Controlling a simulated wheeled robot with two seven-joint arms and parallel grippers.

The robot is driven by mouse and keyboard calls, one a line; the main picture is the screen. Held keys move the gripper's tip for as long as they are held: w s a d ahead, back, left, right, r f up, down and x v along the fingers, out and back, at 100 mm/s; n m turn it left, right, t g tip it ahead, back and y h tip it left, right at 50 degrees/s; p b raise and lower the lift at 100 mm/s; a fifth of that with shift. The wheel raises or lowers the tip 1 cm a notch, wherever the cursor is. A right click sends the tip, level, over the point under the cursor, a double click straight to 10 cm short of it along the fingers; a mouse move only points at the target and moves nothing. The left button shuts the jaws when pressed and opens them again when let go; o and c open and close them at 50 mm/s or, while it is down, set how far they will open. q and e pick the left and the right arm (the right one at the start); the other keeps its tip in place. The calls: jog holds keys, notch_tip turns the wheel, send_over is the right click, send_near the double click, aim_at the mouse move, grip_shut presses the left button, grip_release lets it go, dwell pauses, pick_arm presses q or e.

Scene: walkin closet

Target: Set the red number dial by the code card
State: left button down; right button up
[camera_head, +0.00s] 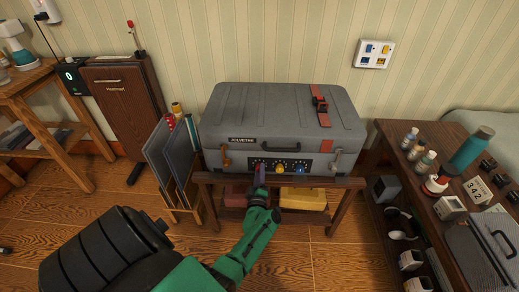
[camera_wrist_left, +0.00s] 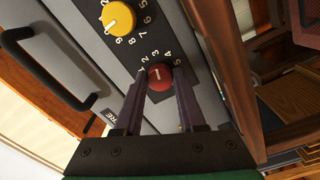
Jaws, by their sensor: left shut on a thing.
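A grey hard case (camera_head: 285,115) stands on a low wooden bench, with a dark dial panel on its front. In the left wrist view the red dial (camera_wrist_left: 158,77) sits between my left gripper's fingers (camera_wrist_left: 160,82), which are shut on its sides. A white line shows on the dial, with white numbers around it, partly hidden by the fingers. In the head view my left gripper (camera_head: 260,175) covers the red dial. The yellow dial (camera_head: 281,168) and blue dial (camera_head: 299,169) are to its right. The code card (camera_head: 478,190), seeming to read 3 4 2, stands on the right-hand table. My right gripper is out of view.
The case has a front handle (camera_head: 281,147), two latches and a red strap (camera_head: 322,112). Bottles and a teal flask (camera_head: 471,149) stand on the right-hand table. A rack of flat boards (camera_head: 172,160) is left of the bench (camera_head: 211,179). Wooden floor lies in front.

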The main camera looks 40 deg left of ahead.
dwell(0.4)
pick_arm(q)
jog(key=c, duration=0.5)
grip_release()
jog(key=shift+f, duration=0.1)
